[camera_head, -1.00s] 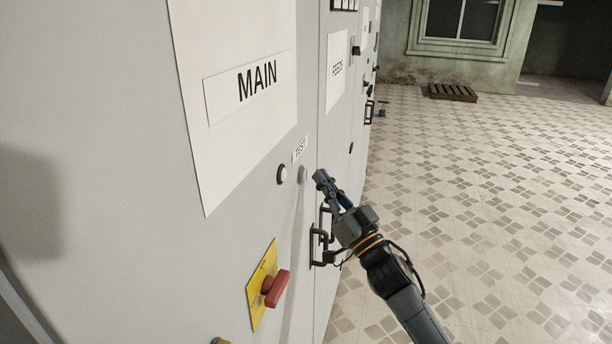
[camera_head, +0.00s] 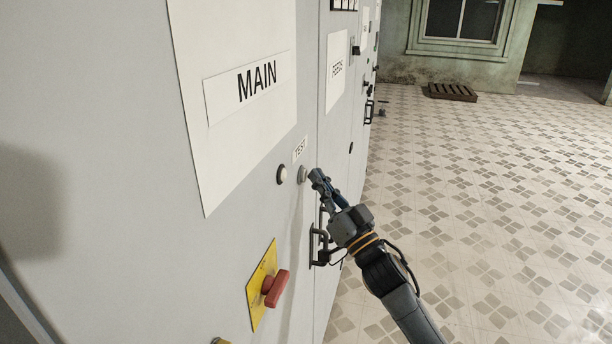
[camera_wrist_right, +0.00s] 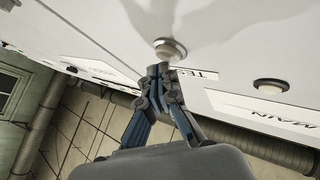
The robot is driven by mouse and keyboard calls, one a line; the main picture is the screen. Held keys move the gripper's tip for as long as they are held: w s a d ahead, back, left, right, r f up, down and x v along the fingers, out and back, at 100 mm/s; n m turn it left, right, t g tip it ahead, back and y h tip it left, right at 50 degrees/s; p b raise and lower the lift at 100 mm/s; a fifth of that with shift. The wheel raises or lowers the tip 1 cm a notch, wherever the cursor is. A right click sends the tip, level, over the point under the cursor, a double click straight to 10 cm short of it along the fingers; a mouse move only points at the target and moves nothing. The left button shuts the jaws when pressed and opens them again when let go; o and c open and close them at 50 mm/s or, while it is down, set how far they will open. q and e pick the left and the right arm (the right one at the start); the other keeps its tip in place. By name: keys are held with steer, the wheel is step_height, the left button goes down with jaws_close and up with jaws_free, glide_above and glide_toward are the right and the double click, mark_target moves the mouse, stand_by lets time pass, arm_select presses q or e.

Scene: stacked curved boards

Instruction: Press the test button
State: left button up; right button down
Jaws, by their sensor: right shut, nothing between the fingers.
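The test button (camera_head: 302,174) is a small round grey button on the pale cabinet front, just below the TEST label (camera_head: 300,149). In the right wrist view the button (camera_wrist_right: 170,48) is a round knob in a metal ring, straight past my fingertips. My right gripper (camera_head: 314,174) is shut and empty, its tips right beside the button. In the wrist view the gripper tips (camera_wrist_right: 158,70) overlap the button's lower edge. I cannot tell whether they touch it. My left gripper is not in view.
A white round light or button (camera_head: 282,174) sits left of the test button. A red switch on a yellow plate (camera_head: 272,287) sticks out below. A dark door handle (camera_head: 318,245) is behind my right gripper. The tiled floor (camera_head: 480,200) to the right is clear.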

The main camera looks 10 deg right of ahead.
steer(key=shift+w+a, duration=0.15)
steer(key=shift+a, duration=0.3)
stand_by(0.4)
stand_by(0.3)
steer(key=shift+s+d+p, duration=0.3)
steer(key=shift+s+d, duration=0.05)
steer(key=shift+d, duration=0.45)
steer(key=d, duration=0.1)
steer(key=s+d+p, duration=0.1)
steer(key=d, duration=0.1)
steer(key=s+d, duration=0.1)
steer(key=shift+d, duration=0.35)
